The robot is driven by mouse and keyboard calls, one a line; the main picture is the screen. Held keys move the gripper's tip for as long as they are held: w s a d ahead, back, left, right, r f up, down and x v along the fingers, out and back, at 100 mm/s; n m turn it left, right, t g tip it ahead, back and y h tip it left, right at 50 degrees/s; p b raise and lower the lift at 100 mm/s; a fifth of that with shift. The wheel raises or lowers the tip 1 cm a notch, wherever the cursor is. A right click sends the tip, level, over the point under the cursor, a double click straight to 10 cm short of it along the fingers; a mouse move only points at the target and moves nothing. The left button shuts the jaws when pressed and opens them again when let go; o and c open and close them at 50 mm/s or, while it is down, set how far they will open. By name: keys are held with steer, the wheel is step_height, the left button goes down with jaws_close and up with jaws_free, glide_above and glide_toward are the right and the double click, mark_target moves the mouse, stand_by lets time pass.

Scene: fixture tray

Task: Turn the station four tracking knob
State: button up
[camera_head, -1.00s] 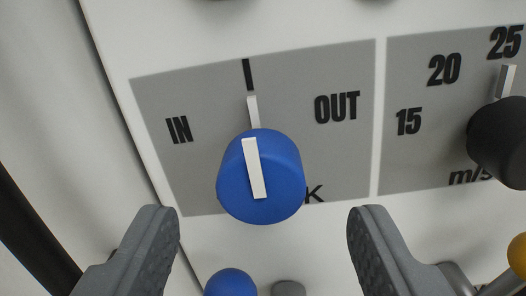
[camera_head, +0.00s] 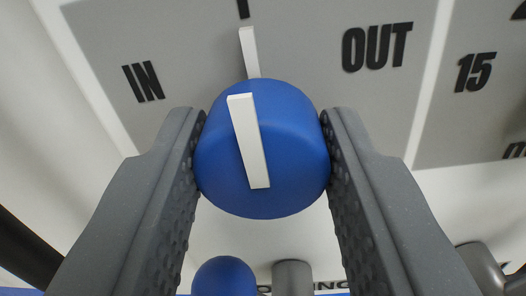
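The blue tracking knob (camera_head: 215,165) is in the middle of the camera view, on a grey panel marked IN and OUT. Its white pointer bar (camera_head: 250,140) points up to the black mark between the two words, leaning slightly left. My gripper (camera_head: 264,120) has one grey ridged finger on each side of the knob. Both finger pads press against the knob's sides, and the gripper is shut on it. The fingers hide parts of the panel beside and below the knob.
A second blue round part (camera_head: 224,278) and a grey cylinder (camera_head: 292,278) stick out below, between the fingers. A grey metal part (camera_head: 486,268) is at the lower right. Another scale marked 15 (camera_head: 475,72) lies to the right.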

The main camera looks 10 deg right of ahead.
steer(key=shift+c, duration=0.7)
steer(key=shift+m, duration=2.5)
steer(key=o, duration=1)
steer(key=shift+d, duration=0.1)
steer(key=shift+s, duration=0.15)
steer(key=p+v, duration=0.3)
steer(key=v, duration=1)
steer(key=shift+s+f, duration=0.15)
steer(key=shift+s, duration=0.1)
